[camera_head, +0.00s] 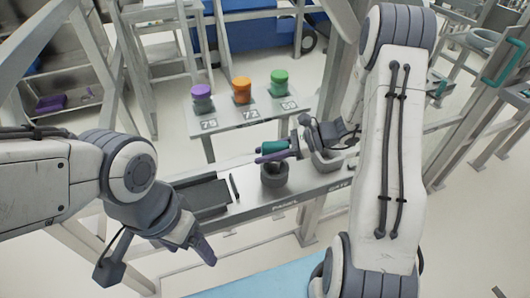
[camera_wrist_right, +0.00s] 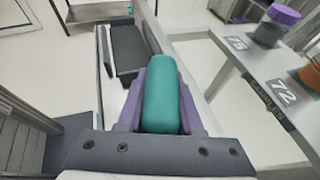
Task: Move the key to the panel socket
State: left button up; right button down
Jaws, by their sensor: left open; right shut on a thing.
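My right gripper (camera_head: 272,152) reaches in from the right with purple fingers shut on a teal key (camera_head: 273,146). In the right wrist view the key (camera_wrist_right: 168,98) is a rounded teal block between the purple fingers (camera_wrist_right: 164,110). The dark round panel socket (camera_head: 274,179) stands on the grey bench, behind the "PANEL" label. The held key appears above the socket in the head view; whether they touch cannot be told. My left gripper (camera_head: 203,246) is open and empty at the lower left, in front of the bench.
The grey bench (camera_head: 245,209) carries a dark tray (camera_head: 203,196) and a second holder (camera_head: 325,158) near the "GATE" label. Behind it, a numbered shelf (camera_head: 235,118) bears purple (camera_head: 201,91), orange (camera_head: 241,84) and green (camera_head: 279,77) capped pieces.

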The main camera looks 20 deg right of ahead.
aim_at(265, 144)
jog(key=shift+f+b, duration=1)
jog(key=shift+f, duration=0.4)
dwell(0.6)
grip_release()
dwell(0.5)
jog(key=shift+r+p, duration=3.9)
jog(key=shift+r, duration=0.65)
jog(key=shift+s, duration=0.1)
